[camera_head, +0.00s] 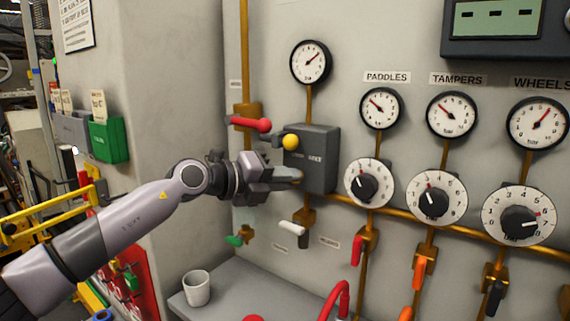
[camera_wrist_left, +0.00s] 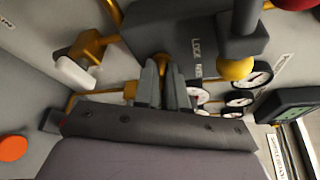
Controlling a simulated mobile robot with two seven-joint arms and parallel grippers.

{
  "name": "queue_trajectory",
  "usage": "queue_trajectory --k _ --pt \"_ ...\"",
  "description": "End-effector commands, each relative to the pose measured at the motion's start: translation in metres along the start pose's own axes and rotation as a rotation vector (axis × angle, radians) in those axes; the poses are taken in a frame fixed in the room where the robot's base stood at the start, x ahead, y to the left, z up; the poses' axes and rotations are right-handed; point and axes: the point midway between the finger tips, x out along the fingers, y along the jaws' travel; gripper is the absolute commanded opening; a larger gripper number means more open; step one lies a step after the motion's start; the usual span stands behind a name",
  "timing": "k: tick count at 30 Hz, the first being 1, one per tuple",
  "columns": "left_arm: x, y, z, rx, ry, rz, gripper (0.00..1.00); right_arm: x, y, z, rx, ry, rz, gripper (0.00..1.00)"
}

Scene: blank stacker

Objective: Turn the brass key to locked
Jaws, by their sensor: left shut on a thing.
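My left gripper (camera_head: 290,178) reaches in from the left to the grey lock box (camera_head: 319,157) on the wall. In the left wrist view its two fingers (camera_wrist_left: 165,80) are closed on the brass key (camera_wrist_left: 160,62) at the face of the lock box (camera_wrist_left: 178,38). In the head view the fingers hide most of the key, and only a small brass-coloured bit shows at their tips. I cannot tell which way the key is turned. My right gripper is in neither view.
A yellow knob (camera_head: 290,142) and a red-handled lever (camera_head: 251,125) are just above my gripper. A white-handled valve (camera_head: 292,228) hangs below. Gauges and dials (camera_head: 369,182) stand to the right. A white cup (camera_head: 196,288) stands on the grey ledge (camera_head: 240,281).

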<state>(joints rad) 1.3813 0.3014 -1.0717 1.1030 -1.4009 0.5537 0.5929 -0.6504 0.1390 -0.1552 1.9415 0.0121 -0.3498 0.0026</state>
Motion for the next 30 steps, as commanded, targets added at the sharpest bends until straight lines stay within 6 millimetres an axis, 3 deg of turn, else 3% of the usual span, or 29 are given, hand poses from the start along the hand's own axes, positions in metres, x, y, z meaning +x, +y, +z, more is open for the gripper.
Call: queue_trajectory --k 3,11,30 --pt "0.0 -0.008 0.001 0.109 0.002 0.04 0.0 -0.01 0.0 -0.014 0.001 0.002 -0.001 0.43" --pt "0.001 -0.005 -0.002 0.339 0.001 0.133 0.0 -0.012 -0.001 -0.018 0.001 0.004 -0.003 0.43" --pt "0.004 -0.003 -0.008 0.854 0.001 0.344 0.0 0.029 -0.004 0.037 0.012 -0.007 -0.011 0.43"
